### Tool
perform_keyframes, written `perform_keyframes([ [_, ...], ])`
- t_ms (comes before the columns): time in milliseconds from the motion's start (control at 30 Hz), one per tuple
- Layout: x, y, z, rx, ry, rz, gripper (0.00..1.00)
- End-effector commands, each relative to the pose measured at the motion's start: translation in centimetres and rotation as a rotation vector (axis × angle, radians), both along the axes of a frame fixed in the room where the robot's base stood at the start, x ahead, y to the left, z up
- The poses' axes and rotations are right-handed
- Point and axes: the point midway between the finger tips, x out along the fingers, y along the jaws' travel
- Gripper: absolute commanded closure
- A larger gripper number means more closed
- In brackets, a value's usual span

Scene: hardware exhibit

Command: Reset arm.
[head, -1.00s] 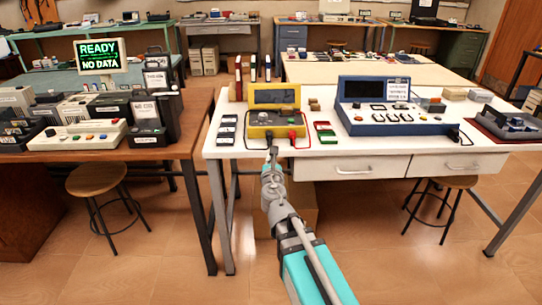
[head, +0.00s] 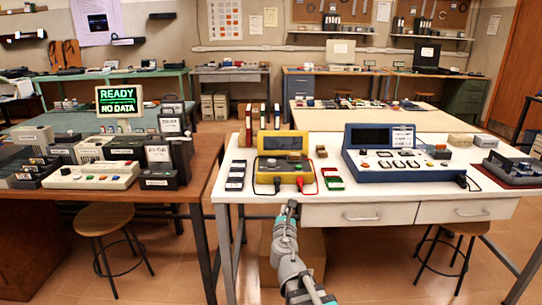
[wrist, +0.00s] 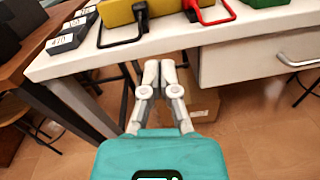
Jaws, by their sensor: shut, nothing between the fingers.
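My gripper (head: 291,206) is in front of the white table's front edge, just below the yellow device, in the head view. In the wrist view my gripper (wrist: 160,66) points toward the table edge with its two fingers together and nothing between them. It is apart from the table and everything on it. My arm extends up from the bottom of the head view.
The white table (head: 240,211) holds a yellow tester (head: 284,167), a blue console (head: 399,177) and a dark tray (head: 511,172). A brown table (head: 70,196) stands left with devices. A cardboard box (wrist: 201,104) sits underneath.

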Motion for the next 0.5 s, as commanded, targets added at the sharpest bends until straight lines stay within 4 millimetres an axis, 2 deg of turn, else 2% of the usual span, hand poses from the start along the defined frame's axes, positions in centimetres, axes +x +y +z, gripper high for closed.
perform_keyframes([
  [267, -1.1, -6.9, -2.9, 0.515, 0.050, -0.291, 1.00],
  [400, -2.6, -10.4, -5.5, 0.831, 0.070, -0.492, 1.00],
  [500, -4.0, -12.2, -7.6, 1.045, 0.079, -0.645, 1.00],
])
